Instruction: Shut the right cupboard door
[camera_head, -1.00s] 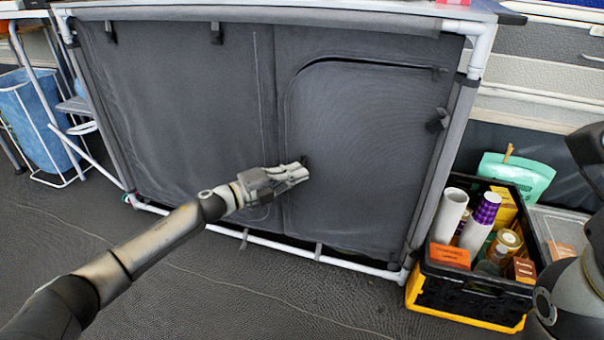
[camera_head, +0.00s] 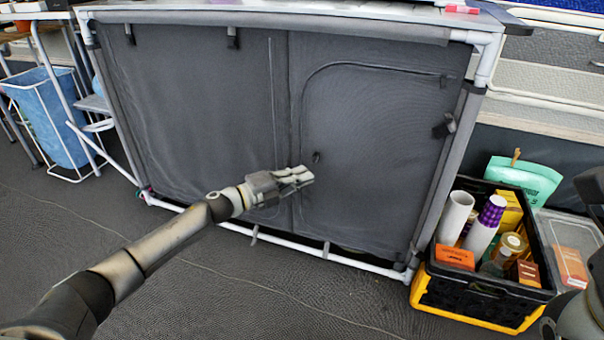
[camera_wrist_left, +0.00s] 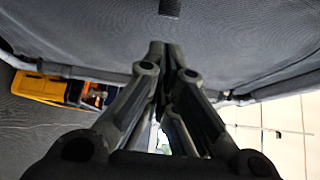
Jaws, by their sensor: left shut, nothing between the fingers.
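The right cupboard door (camera_head: 375,150) is a dark grey fabric panel with a curved seam along its top and left side. It lies about flush with the cupboard front, with no clear gap showing. A small dark tab (camera_head: 317,157) sits near its left edge. My left gripper (camera_head: 308,177) is shut and empty, in front of the door's left edge just below the tab. In the left wrist view the closed fingertips (camera_wrist_left: 165,45) point at grey fabric, with a dark tab (camera_wrist_left: 170,8) ahead of them. I cannot tell if they touch. My right gripper is not in view.
A black and yellow crate (camera_head: 480,309) with rolls and boxes stands on the floor right of the cupboard. A blue bin (camera_head: 45,115) in a white frame is at the left. The floor before the cupboard is clear.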

